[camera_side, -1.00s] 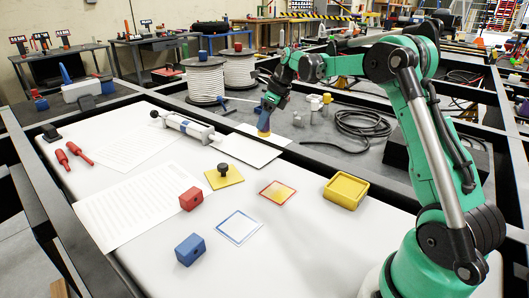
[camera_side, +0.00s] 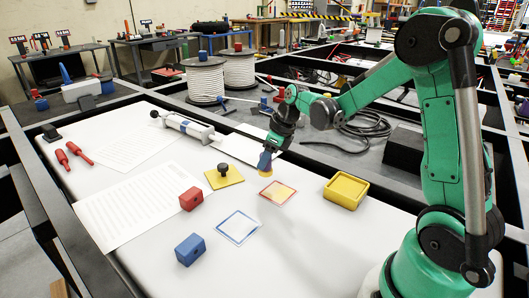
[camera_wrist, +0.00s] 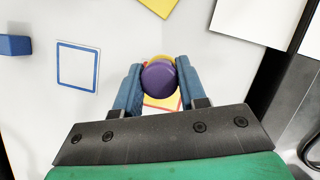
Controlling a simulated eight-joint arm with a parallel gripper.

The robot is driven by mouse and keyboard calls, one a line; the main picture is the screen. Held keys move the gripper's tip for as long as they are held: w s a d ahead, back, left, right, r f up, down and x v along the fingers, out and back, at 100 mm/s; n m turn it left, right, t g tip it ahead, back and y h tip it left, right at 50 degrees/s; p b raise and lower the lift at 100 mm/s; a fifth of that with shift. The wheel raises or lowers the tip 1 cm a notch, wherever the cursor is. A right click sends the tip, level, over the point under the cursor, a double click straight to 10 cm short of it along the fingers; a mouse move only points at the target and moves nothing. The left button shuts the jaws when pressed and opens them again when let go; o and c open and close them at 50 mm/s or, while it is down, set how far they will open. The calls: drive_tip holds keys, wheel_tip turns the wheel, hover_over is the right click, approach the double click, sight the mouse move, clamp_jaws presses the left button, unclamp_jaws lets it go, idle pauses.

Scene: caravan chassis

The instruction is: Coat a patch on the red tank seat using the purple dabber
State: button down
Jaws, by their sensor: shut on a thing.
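The red tank seat (camera_side: 284,196) is a red-outlined square on the white table, with a pale yellow inside. My gripper (camera_side: 267,158) is shut on the purple dabber (camera_wrist: 159,77), just above the square's far left edge in the side view. The dabber's purple handle (camera_side: 265,160) shows between the blue fingers, with its yellow-orange tip pointing down. In the wrist view, the handle and my gripper (camera_wrist: 159,82) hide much of the red square (camera_wrist: 163,104). I cannot tell whether the tip touches the table.
A yellow tray (camera_side: 331,196) stands to the right, and a yellow plate with a black knob (camera_side: 213,183) to the left. A blue-outlined square (camera_side: 238,228), a red block (camera_side: 191,199) and a blue block (camera_side: 190,250) lie nearer. Dark chassis beams border the table.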

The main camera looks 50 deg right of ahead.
sight(272, 171)
drive_tip(key=shift+f, duration=2.35)
drive_tip(key=shift+s+r, duration=0.15)
drive_tip(key=shift+s, duration=1.8)
drive_tip(key=shift+w, duration=1.85)
drive_tip(key=shift+w+d, duration=0.2)
drive_tip(key=shift+s+d, duration=0.15)
drive_tip(key=shift+d, duration=0.15)
drive_tip(key=shift+s, duration=1.95)
drive_tip(key=shift+w, duration=2)
drive_tip(key=shift+r, duration=4.05)
drive_tip(key=shift+a, duration=0.15)
